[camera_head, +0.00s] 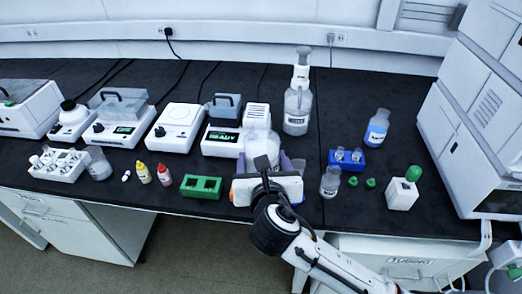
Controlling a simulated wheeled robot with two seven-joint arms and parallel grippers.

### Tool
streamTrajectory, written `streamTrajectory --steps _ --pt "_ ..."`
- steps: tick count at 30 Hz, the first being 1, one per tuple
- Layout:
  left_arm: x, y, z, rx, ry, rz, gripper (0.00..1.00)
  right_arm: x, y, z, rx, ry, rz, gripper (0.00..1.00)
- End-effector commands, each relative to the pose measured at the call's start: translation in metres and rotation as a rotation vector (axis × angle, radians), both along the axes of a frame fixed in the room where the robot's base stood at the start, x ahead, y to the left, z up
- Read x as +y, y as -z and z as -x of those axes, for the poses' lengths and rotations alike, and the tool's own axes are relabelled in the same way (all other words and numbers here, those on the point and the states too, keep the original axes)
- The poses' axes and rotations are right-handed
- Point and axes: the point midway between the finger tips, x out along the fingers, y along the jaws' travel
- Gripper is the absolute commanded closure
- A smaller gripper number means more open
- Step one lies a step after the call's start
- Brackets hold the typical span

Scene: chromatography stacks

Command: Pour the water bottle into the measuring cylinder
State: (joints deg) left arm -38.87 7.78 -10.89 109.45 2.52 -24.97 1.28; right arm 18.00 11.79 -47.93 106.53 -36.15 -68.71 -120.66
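A clear bottle with a blue label (377,129) stands upright at the right of the black bench and looks like the water bottle. My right gripper (264,165) is over the front middle of the bench, its fingers spread to either side of a clear vessel (262,144). I cannot tell whether the fingers touch this vessel; its lower part is hidden by the gripper. I cannot tell for certain which vessel is the measuring cylinder. A small clear glass vessel (330,181) stands just right of the gripper. My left gripper is not in view.
A tall pump-topped bottle (297,108) stands behind the gripper. A blue rack (347,160), green caps (361,183) and a white green-capped bottle (402,190) are at right. A green rack (201,186) is left of the gripper. Instruments, including a white stirrer (175,128), line the left side.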

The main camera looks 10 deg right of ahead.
Motion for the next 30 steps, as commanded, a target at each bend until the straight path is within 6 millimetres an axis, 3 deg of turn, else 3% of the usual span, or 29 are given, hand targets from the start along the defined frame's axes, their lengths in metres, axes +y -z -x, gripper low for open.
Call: streamTrajectory --steps 19,21,30 --pt "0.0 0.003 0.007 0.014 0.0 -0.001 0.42 -0.004 0.027 -0.001 -0.009 -0.002 -0.198 0.82" --pt "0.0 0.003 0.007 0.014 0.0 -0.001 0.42 -0.007 0.03 0.0 -0.01 0.002 -0.325 0.82" --pt "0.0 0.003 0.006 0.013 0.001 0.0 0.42 -0.004 0.023 -0.001 -0.016 -0.004 -0.372 0.82"
